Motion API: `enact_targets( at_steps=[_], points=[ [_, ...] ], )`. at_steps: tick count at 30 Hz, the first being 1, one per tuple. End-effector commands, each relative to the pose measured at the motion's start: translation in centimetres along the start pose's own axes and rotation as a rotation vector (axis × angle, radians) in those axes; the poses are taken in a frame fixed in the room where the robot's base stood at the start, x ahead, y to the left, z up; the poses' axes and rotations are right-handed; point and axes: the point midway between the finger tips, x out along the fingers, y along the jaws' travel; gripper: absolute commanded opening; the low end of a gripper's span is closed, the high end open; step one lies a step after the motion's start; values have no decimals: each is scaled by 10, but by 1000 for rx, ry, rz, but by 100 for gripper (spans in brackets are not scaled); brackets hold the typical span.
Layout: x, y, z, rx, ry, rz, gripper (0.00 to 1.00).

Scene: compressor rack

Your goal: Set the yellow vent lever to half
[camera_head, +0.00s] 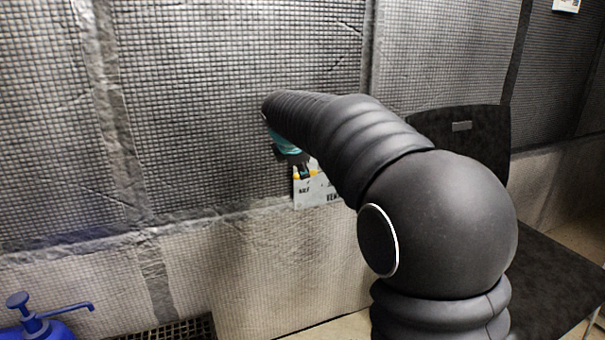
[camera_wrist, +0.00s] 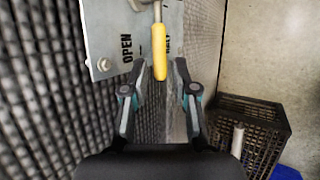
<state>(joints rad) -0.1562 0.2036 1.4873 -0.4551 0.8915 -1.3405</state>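The yellow vent lever (camera_wrist: 159,52) is in the wrist view at the top middle, hanging from a metal stem on a grey label plate (camera_wrist: 103,30). The word OPEN is printed to its left and HALF, partly hidden, just behind its right side. My gripper (camera_wrist: 161,72) is open, with one finger on each side of the yellow handle and visible gaps between. In the head view my arm hides most of the gripper, and the plate (camera_head: 318,192) shows below it with a bit of yellow at its top edge.
A blue pump bottle (camera_head: 40,328) stands at the lower left. A black crate (camera_wrist: 262,132) sits on the floor, also seen in the head view (camera_head: 180,332). A dark chair (camera_head: 545,280) stands behind my arm at right. The quilted wall (camera_head: 230,100) is close to my gripper.

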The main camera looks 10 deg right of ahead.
Motion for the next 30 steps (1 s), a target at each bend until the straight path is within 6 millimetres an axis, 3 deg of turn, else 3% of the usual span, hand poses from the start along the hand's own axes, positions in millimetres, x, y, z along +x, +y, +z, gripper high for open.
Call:
enact_targets(
  at_steps=[6, 17, 21, 30],
  points=[
    [21, 0, 0, 0, 0, 0, 28],
    [25, 0, 0, 0, 0, 1, 28],
    [25, 0, 0, 0, 0, 1, 0],
    [26, 2, -2, -5, -3, 2, 0]
  ],
)
